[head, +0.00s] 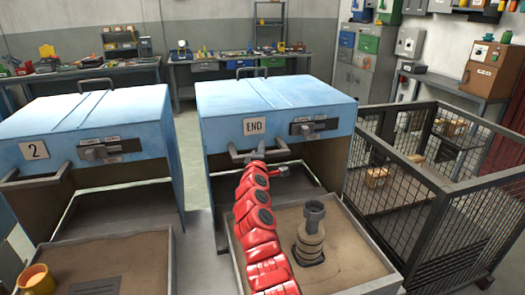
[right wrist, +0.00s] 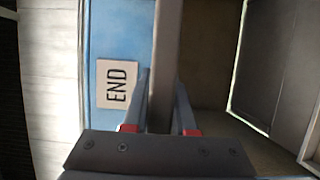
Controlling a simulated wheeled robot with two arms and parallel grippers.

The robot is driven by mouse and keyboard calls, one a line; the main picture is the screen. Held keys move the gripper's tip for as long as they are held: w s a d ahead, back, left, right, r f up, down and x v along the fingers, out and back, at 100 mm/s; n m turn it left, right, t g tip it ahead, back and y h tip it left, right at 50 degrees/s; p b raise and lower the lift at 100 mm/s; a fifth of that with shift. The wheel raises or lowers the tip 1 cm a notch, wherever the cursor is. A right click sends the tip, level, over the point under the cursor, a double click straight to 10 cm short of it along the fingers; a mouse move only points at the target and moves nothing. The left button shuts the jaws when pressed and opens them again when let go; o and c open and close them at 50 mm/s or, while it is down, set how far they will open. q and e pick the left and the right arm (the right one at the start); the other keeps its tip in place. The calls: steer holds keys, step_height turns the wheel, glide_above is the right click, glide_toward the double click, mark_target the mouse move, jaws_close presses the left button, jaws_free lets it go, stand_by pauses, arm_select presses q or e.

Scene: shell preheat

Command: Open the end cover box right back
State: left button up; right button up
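The end cover box (head: 275,100) is a blue metal cover with an END plate (head: 256,126), which also shows in the right wrist view (right wrist: 117,84). A grey handle bar (head: 277,152) runs along its lower front edge. The cover stands over the back of a tray, with a dark open space below its front. My right gripper (head: 256,163) is at this bar. In the right wrist view its fingers (right wrist: 163,92) lie on both sides of the bar (right wrist: 166,40) and look closed on it. My left gripper is out of view.
A sand tray (head: 383,284) with a grey stacked fitting (head: 312,235) lies in front of the cover. A similar blue box marked 2 (head: 90,120) stands left. A wire mesh cage (head: 440,190) stands close on the right. Workbenches line the back wall.

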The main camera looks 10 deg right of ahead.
steer(key=o, duration=0.4)
steer(key=shift+a, duration=0.2)
steer(key=shift+o, duration=0.2)
steer(key=shift+d, duration=0.1)
steer(key=v, duration=1.7)
steer(key=shift+s, duration=0.2)
